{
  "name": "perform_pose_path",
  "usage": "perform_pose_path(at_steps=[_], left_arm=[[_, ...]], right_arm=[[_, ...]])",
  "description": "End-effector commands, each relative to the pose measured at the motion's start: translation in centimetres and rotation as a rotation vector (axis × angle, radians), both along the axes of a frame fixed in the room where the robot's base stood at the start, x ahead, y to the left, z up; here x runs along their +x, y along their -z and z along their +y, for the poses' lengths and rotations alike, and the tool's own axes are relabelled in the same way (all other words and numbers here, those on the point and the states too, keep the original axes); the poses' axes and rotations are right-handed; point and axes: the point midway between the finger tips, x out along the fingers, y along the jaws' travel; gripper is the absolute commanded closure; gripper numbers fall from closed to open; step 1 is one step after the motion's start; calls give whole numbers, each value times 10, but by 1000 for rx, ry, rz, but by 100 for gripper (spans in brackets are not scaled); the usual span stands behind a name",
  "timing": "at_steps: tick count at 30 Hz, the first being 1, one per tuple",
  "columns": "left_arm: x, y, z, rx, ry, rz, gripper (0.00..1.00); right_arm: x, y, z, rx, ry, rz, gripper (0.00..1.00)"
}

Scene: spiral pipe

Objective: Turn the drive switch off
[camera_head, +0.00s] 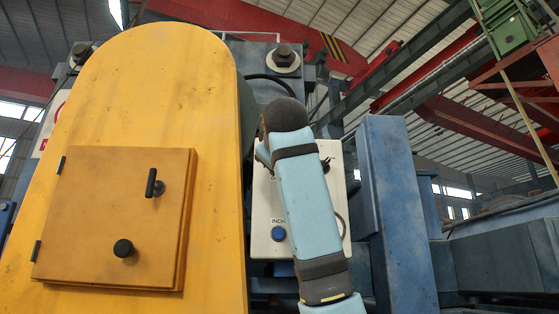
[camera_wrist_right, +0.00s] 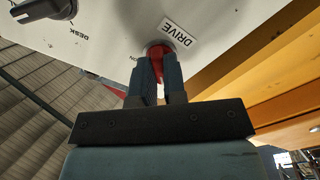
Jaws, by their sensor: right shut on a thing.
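The drive switch (camera_wrist_right: 158,50) is a red knob on a white panel, beside a label reading DRIVE. In the right wrist view my right gripper (camera_wrist_right: 157,72) has its two dark fingers shut on the red knob, one on each side. The fingers hide part of the knob, and its exact turn position cannot be read. In the head view the white control panel (camera_head: 262,205) is partly covered by my light blue right arm, which hides the drive switch and the gripper. My left gripper is not in view.
A black selector switch (camera_wrist_right: 48,8) sits near the word DESK on the same panel. A blue button (camera_head: 278,234) labelled INCH is low on it. A yellow housing (camera_head: 215,150) with a hinged door (camera_head: 115,215) stands left, a blue post (camera_head: 395,210) right.

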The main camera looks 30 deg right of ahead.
Motion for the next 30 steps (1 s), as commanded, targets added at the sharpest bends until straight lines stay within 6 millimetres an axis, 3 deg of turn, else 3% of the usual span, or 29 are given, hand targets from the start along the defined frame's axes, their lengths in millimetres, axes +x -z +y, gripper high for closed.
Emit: perform_pose_path(at_steps=[8, 9, 12, 23, 30], left_arm=[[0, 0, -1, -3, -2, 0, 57], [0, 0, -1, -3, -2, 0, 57], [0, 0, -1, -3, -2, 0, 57], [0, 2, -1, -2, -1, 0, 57], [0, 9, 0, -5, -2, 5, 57]], right_arm=[[0, 1, 0, -2, -1, 2, 100], [0, 1, 0, -2, -1, 2, 82], [0, 1, 0, -2, 0, 1, 63], [-6, 0, 3, -1, -1, -2, 63], [-47, 1, 23, -1, -1, -5, 63]])
